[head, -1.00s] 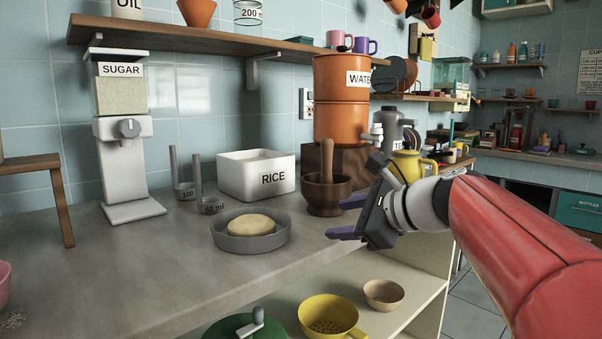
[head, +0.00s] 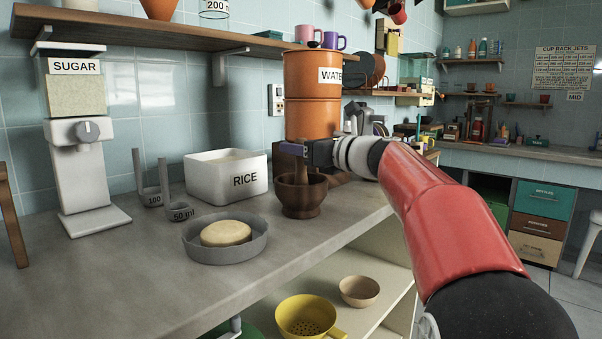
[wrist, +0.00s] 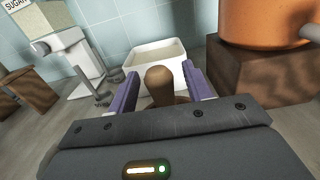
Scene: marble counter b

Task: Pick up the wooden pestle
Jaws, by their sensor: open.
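The wooden pestle (head: 301,174) stands in a dark wooden mortar (head: 301,199) on the counter. In the head view my gripper (head: 292,149) is at the pestle's upper end and hides its top. In the wrist view the pestle's rounded top (wrist: 159,76) shows between the two purple fingers of my gripper (wrist: 161,90). The fingers are open, one on each side, with a small gap to the pestle.
A white rice bin (head: 226,175) stands behind and left of the mortar. An orange water dispenser (head: 311,95) stands on a wooden block behind it. A grey pan with dough (head: 224,250) sits in front on the left. A wooden shelf (head: 150,35) hangs above.

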